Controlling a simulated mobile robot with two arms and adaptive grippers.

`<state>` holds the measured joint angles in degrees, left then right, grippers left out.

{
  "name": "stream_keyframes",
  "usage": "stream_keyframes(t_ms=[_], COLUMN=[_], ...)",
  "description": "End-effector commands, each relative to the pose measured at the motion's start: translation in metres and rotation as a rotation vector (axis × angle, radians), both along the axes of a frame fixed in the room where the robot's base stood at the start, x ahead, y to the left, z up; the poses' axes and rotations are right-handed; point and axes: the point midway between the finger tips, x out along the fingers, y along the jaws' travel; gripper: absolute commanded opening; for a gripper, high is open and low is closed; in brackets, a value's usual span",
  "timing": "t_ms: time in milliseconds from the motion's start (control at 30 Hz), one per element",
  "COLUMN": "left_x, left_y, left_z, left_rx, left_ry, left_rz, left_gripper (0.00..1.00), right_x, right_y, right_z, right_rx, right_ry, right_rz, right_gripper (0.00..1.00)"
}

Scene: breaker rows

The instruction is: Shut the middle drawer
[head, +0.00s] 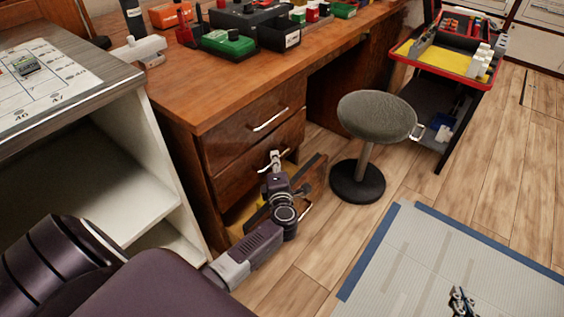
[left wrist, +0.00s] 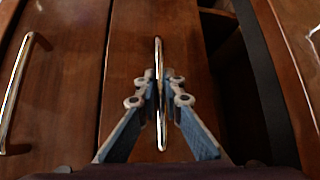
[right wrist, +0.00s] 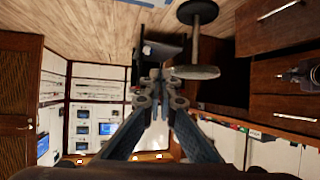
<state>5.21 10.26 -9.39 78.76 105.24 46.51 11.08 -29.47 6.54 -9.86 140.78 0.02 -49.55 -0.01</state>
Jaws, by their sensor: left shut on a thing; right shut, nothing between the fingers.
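The wooden desk has a drawer stack. The middle drawer (head: 240,172) looks flush or nearly flush with the top drawer (head: 240,135). In the left wrist view the middle drawer's front (left wrist: 125,60) carries a silver bar handle (left wrist: 158,60). My left gripper (head: 274,160) is shut on this handle; its fingers (left wrist: 158,85) sit on both sides of the bar. The lower drawer (head: 312,180) stands pulled out beneath my left arm, its handle (head: 306,212) visible. My right gripper (head: 460,298) is shut and empty, over the floor mat; its fingers show in the right wrist view (right wrist: 158,82).
A grey round stool (head: 378,115) stands right of the drawers. A red-rimmed cart (head: 440,62) is behind it. A white open shelf (head: 100,190) is close on the left. Boxes and devices cover the desktop (head: 215,90). A grey mat (head: 440,260) lies at the front right.

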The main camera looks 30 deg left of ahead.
Motion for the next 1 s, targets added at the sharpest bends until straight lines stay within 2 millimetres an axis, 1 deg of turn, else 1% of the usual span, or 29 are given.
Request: stream_keyframes(t_ms=[33,133,400,433,500,833,933,1000], left_x=[0.000,0.000,0.000,0.000,0.000,-0.002,-0.009,-0.017], left_y=[0.005,0.009,0.011,0.011,0.011,0.008,0.001,-0.005], left_z=[0.001,0.000,0.000,0.000,0.000,0.000,0.001,0.001], left_rx=[0.000,-0.001,0.001,0.001,0.001,0.000,-0.001,-0.003], left_ry=[0.000,0.001,0.001,0.001,0.001,0.001,0.000,0.002], left_rz=[0.002,0.001,0.003,0.003,0.003,0.003,0.001,0.001], left_gripper=[0.00,0.00,0.00,0.09,0.15,0.15,0.15,0.15], right_x=[-0.004,-0.008,-0.008,-0.008,-0.008,-0.008,-0.008,-0.008], right_y=[-0.002,-0.004,-0.004,-0.004,-0.004,-0.003,-0.003,-0.003], right_z=[-0.003,-0.009,-0.011,-0.011,-0.011,-0.010,-0.010,-0.010], right_rx=[-0.006,-0.013,-0.014,-0.014,-0.014,-0.012,-0.013,-0.013], right_ry=[0.024,0.052,0.056,0.056,0.055,0.053,0.054,0.053], right_rz=[-0.002,-0.004,-0.004,-0.004,-0.004,-0.003,-0.003,-0.004], right_gripper=[0.00,0.00,0.00,0.00,0.00,0.00,0.00,0.00])
